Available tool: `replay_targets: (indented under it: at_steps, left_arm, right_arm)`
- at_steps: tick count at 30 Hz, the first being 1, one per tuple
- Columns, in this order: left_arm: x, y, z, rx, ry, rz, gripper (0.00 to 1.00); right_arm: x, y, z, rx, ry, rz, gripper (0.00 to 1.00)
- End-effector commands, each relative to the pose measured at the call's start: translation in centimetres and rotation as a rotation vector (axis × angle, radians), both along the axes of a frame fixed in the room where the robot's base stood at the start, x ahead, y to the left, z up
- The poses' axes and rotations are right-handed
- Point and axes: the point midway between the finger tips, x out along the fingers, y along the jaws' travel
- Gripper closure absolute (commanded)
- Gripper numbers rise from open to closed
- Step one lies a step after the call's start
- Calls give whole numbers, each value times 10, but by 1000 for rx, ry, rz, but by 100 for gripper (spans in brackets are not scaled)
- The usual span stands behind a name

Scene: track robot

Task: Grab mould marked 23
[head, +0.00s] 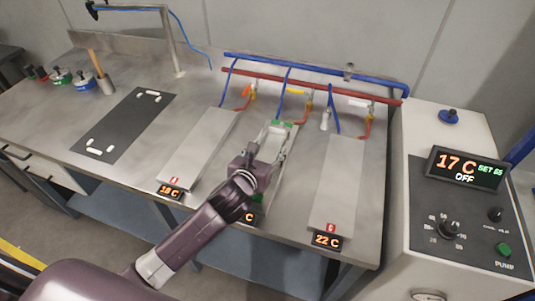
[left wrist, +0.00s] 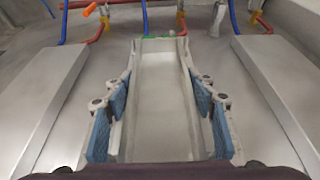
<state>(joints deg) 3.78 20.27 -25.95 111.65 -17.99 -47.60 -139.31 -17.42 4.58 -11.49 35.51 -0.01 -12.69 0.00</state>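A long, narrow, pale tray-like mould (head: 272,148) with green at its ends lies on the middle plate on the bench. It also runs lengthwise between my fingers in the left wrist view (left wrist: 162,95). My left gripper (head: 268,157) is over it, with one finger on each side. The blue finger pads in the left wrist view (left wrist: 162,110) stand wide apart, and I see no clear grip on the mould. The display at the middle plate's front (head: 250,217) is mostly hidden by my arm; only a "C" shows. I cannot read 23 anywhere. My right gripper is out of view.
The left plate (head: 203,145) has a display reading about 18 C, the right plate (head: 338,185) one reading 22 C. Hoses and valves (head: 308,95) run along the back. A control unit (head: 455,200) stands right. A dark mat (head: 125,123) lies left.

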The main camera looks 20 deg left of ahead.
Motion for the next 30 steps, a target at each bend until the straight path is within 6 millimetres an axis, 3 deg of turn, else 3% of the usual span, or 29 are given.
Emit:
replay_targets:
  at_steps: [1, 13, 23, 30]
  left_arm:
    - [0, 0, 0, 0, 0, 0, 56]
    - [0, 0, 0, 0, 1, 0, 100]
    - [1, 0, 7, -1, -8, -1, 100]
    - [2, 0, 33, 1, -14, -2, 100]
  right_arm:
    - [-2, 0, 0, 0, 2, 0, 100]
    - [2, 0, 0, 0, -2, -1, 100]
    - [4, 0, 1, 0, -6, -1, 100]
    - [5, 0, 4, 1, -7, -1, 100]
